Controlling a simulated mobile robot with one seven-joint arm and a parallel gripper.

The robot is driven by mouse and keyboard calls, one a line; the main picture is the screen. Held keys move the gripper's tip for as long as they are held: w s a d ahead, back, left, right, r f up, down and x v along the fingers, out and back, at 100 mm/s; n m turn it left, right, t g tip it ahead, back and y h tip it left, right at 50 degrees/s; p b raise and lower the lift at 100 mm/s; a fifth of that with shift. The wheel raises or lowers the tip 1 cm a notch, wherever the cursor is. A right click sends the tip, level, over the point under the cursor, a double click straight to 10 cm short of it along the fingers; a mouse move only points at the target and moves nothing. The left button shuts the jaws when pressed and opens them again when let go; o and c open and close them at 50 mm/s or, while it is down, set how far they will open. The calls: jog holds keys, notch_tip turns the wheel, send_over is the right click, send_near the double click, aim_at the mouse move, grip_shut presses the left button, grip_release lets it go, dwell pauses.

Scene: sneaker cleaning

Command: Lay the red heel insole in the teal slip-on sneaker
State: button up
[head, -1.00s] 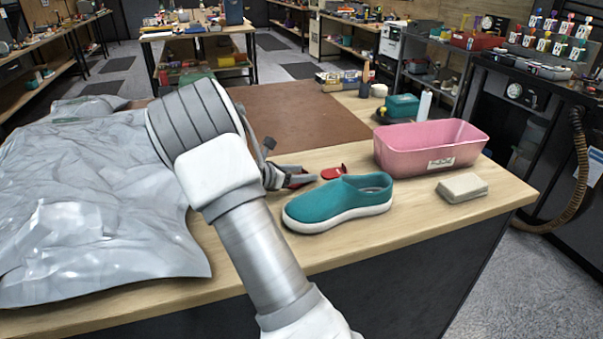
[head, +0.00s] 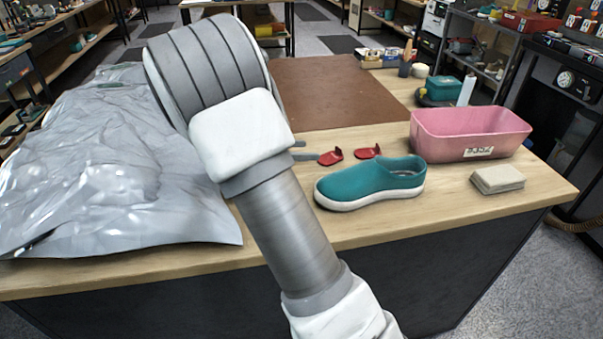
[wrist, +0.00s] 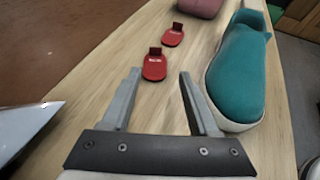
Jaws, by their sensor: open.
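The nearer insole (head: 331,157) also shows in the wrist view (wrist: 154,68); the farther insole (head: 368,151) shows there too (wrist: 173,37). Each has a raised tab at one end. The sneaker stands upright, its opening toward the right in the head view; it fills the right of the wrist view (wrist: 240,72). My gripper (wrist: 159,74) is open and empty, its fingertips either side of the nearer insole's near end in the picture. In the head view my arm hides most of it.
A pink bin (head: 468,135) stands behind the sneaker, and a beige block (head: 497,179) lies right of it. Crumpled grey sheeting (head: 110,165) covers the left of the bench. A brown mat (head: 335,90) lies behind the insoles. Bare wood lies in front of the sneaker.

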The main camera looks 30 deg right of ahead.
jog(key=s+a+r+m+t+y, duration=0.1)
jog(key=s+a+r+m+y, duration=0.2)
jog(key=s, duration=0.6)
jog(key=s+a+r+m+t+y, duration=0.1)
jog(key=s+a+r+m+y, duration=0.3)
jog(key=s+a+m, duration=0.3)
jog(key=s+a+r+m+t+y, duration=0.2)
jog(key=s+a+r+m+y, duration=0.2)
jog(key=s+m, duration=0.5)
jog(key=s+a+y, duration=0.2)
jog(key=shift+s, duration=0.3)
jog(key=shift+a, duration=0.1)
